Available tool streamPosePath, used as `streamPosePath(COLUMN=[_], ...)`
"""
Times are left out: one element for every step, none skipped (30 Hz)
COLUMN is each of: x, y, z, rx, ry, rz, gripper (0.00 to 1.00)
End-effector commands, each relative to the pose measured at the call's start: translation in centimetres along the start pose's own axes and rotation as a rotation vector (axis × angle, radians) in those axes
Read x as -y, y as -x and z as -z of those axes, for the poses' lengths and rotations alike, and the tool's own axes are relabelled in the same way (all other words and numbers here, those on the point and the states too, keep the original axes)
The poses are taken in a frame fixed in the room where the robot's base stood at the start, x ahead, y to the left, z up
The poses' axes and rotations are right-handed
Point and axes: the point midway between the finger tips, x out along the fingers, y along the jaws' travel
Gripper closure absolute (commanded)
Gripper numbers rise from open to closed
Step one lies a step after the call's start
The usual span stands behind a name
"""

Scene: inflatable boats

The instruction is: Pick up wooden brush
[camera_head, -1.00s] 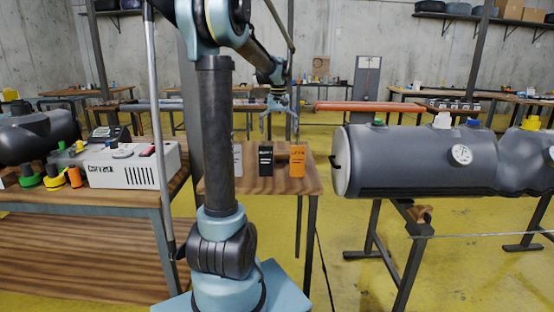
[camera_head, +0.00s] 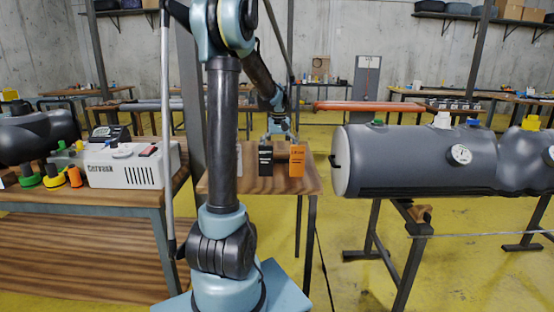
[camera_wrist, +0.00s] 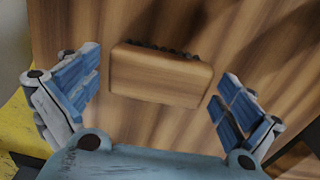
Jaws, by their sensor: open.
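The wooden brush (camera_wrist: 160,75) lies on the wooden table (camera_wrist: 255,60), in the middle of the wrist view. It is a brown block with dark bristles along its far edge. My gripper (camera_wrist: 158,97) is open above it, with one blue-padded finger on the left of the brush and one on the right. Neither finger appears to touch it. In the head view my gripper (camera_head: 280,133) is over the small table (camera_head: 215,183), behind the dark and orange boxes. The brush cannot be made out there.
A dark box (camera_head: 266,160) and an orange box (camera_head: 297,160) stand on the small table close to my gripper. A white device (camera_head: 125,168) sits on the left bench. A large grey inflatable tube (camera_head: 410,160) rests on stands to the right.

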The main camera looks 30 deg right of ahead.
Motion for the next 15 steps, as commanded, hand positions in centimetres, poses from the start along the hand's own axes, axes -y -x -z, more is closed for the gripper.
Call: streamPosePath(x=[0.01, 0.02, 0.02, 0.03, 0.04, 0.06, 0.07, 0.08, 0.09, 0.10, 0.14, 0.18, 0.19, 0.19, 0.20], y=[-0.02, -0.01, 0.00, 0.00, 0.00, 0.00, 0.00, 0.00, 0.00, 0.00, 0.00, 0.00, 0.00, 0.00, 0.01], z=[0.01, 0.01, 0.01, 0.01, 0.01, 0.02, 0.02, 0.02, 0.02, 0.02, 0.02, 0.03, 0.03, 0.03, 0.03], rx=[0.000, 0.000, 0.000, 0.000, 0.000, 0.000, 0.000, 0.000, 0.000, 0.000, 0.000, 0.000, 0.000, 0.000, 0.000], ry=[0.000, 0.000, 0.000, 0.000, 0.001, 0.001, 0.001, 0.001, 0.001, 0.001, 0.002, 0.002, 0.003, 0.003, 0.003], rz=[0.000, 0.000, 0.000, 0.000, 0.000, 0.000, 0.000, 0.000, 0.000, 0.000, 0.000, 0.000, 0.000, 0.000, 0.000], gripper=[0.00, 0.00, 0.00, 0.00, 0.00, 0.09, 0.16, 0.23, 0.32, 0.39, 0.43, 0.43, 0.43, 0.43, 0.43])
